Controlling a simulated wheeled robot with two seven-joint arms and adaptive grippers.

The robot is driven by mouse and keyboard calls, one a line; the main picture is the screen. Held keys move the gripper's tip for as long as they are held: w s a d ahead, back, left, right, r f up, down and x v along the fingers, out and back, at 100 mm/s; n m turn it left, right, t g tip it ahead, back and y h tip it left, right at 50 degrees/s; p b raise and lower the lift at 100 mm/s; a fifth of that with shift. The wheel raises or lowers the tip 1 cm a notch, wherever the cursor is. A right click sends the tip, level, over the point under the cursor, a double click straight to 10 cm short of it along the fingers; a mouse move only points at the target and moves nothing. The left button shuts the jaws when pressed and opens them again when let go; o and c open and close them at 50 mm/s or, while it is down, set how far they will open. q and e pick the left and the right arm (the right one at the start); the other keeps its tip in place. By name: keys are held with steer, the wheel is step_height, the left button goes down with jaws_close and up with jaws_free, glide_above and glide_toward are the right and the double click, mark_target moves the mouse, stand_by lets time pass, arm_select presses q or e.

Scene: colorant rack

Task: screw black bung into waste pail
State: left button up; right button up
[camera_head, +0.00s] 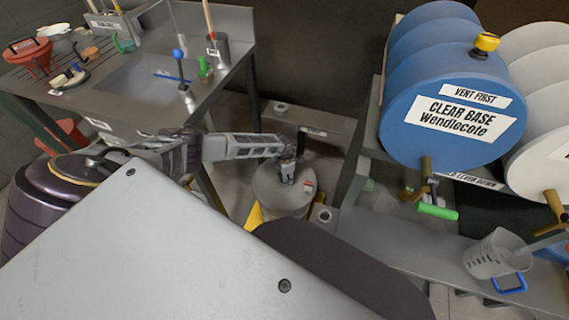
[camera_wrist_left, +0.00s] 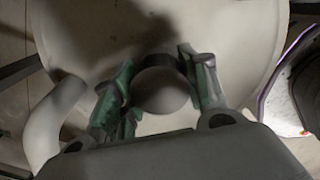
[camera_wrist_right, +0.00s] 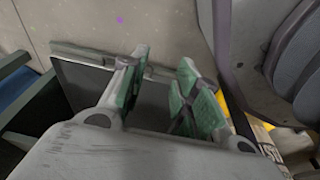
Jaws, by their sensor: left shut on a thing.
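The waste pail (camera_head: 283,196) is a grey drum with a flat round top, standing on the floor between the bench and the rack. Its pale top (camera_wrist_left: 235,45) fills much of the left wrist view. My left gripper (camera_head: 287,172) reaches down to the pail's top. Its fingers are shut around the black bung (camera_wrist_left: 163,90), a round dark-rimmed piece seen from above. Whether the bung is seated in an opening is hidden. My right gripper (camera_wrist_right: 160,88) shows only in its own wrist view, with its fingers apart and nothing visible between them.
A bent grey tube (camera_wrist_left: 50,115) rises beside the left gripper. The metal bench (camera_head: 130,75) with tools is at the left. A blue drum (camera_head: 445,90) lies on the rack at the right, above a lower shelf with a clear beaker (camera_head: 490,255).

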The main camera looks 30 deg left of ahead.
arm_select(q)
steer(key=shift+m, duration=0.5)
steer(key=shift+m+b, duration=0.55)
steer(key=shift+m, duration=0.15)
steer(key=shift+a+m+b, duration=0.1)
steer(key=shift+m+b, duration=0.25)
steer(key=shift+m, duration=1.05)
steer(key=shift+w+m+b, duration=0.1)
steer(key=shift+m+b, duration=0.5)
steer(key=shift+m, duration=0.6)
steer(key=shift+m+b, duration=0.5)
steer(key=shift+m, duration=0.1)
steer(key=shift+m+b, duration=0.3)
steer(key=shift+m, duration=0.3)
steer(key=shift+m+b, duration=0.4)
steer(key=shift+m, duration=0.8)
arm_select(e)
steer(key=w+a+r, duration=0.1)
steer(key=a+r, duration=0.1)
steer(key=r, duration=0.5)
steer(key=w+a+r, duration=0.1)
steer(key=a+r, duration=0.2)
steer(key=r, duration=0.5)
steer(key=shift+w+r+g+y, duration=0.3)
steer(key=shift+w+g, duration=0.1)
